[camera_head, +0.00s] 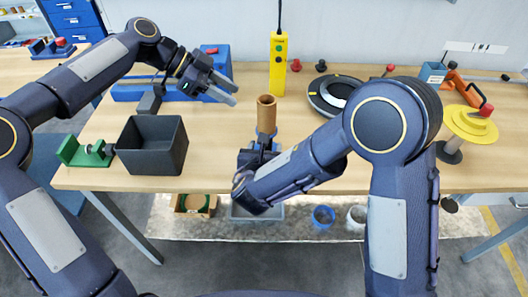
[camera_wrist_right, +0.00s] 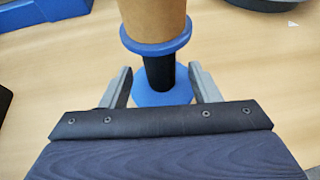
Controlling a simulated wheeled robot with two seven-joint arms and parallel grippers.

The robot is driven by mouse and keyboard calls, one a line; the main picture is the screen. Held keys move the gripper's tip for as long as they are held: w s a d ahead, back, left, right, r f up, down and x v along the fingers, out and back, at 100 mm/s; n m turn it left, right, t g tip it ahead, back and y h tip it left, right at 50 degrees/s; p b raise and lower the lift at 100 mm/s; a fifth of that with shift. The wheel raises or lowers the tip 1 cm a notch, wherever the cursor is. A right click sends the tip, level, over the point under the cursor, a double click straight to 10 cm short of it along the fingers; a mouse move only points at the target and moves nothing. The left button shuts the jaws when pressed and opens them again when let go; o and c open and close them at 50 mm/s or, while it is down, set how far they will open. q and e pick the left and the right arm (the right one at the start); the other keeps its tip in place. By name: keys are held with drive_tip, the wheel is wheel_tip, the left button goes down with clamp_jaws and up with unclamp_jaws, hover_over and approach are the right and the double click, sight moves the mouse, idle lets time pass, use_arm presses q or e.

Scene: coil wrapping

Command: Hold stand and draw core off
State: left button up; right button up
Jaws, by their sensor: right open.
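A brown cardboard core (camera_head: 266,115) stands upright on a blue stand with a dark post, near the middle of the table's front part. In the right wrist view the core (camera_wrist_right: 155,18) rests above a blue collar (camera_wrist_right: 157,46), with the black post (camera_wrist_right: 159,73) and blue base (camera_wrist_right: 160,96) below. My right gripper (camera_wrist_right: 162,78) is open, its fingers on either side of the black post below the collar. My left gripper (camera_head: 232,92) is open and empty, above the table to the left of the core.
A black open bin (camera_head: 152,155) and a green fixture (camera_head: 78,152) stand left of the stand. A yellow control pendant (camera_head: 278,65) hangs behind. A black ring (camera_head: 322,98), a yellow-topped stand (camera_head: 462,125) and an orange tool (camera_head: 465,88) are at the right.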

drive_tip(key=shift+x, duration=2.35)
drive_tip(key=c, duration=1.2)
